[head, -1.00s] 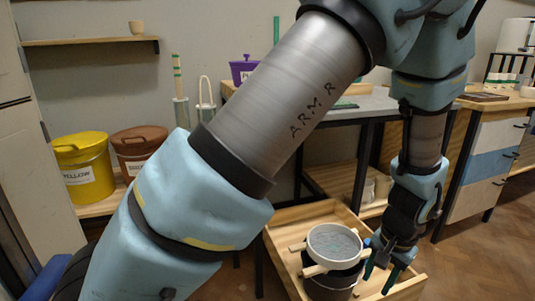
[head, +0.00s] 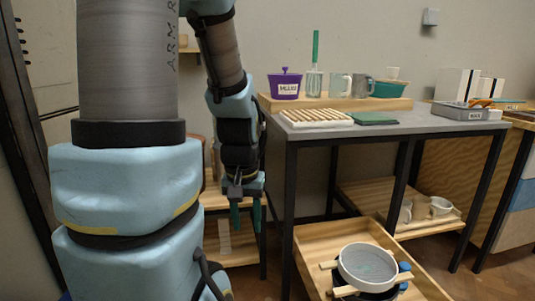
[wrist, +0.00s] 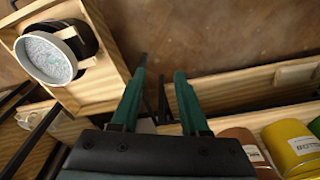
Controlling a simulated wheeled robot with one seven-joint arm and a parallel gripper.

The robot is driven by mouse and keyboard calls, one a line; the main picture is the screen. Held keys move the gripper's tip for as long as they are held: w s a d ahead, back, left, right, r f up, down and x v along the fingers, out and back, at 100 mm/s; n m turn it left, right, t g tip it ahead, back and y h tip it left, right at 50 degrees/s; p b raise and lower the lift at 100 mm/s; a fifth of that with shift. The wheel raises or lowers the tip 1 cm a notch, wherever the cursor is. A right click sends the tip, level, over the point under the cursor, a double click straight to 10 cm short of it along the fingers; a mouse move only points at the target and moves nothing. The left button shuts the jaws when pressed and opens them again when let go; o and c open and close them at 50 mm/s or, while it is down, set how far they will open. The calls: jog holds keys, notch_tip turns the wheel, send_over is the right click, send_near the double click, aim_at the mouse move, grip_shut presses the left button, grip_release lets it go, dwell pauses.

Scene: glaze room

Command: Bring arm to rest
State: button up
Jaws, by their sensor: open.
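My gripper (head: 246,218) hangs pointing down in the head view, left of the grey-topped table. Its two green fingers are apart with nothing between them. In the wrist view the open fingers (wrist: 161,88) show over the floor and the edge of a wooden shelf. My arm fills the left of the head view, bent with its forearm hanging down, and hides part of the wall and shelf behind it.
A wooden tray (head: 310,262) at the lower right holds a white-rimmed sieve (head: 368,264) resting on sticks over a dark bucket. The grey-topped table (head: 350,135) carries a purple pot (head: 285,86) and jars. Yellow (wrist: 290,145) and brown tubs stand near my gripper in the wrist view.

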notch_tip(320, 180, up, 27)
jog(key=a+p, duration=0.2)
jog(key=p, duration=2.4)
jog(key=shift+s+n+p, duration=0.3)
jog(key=shift+s, duration=0.05)
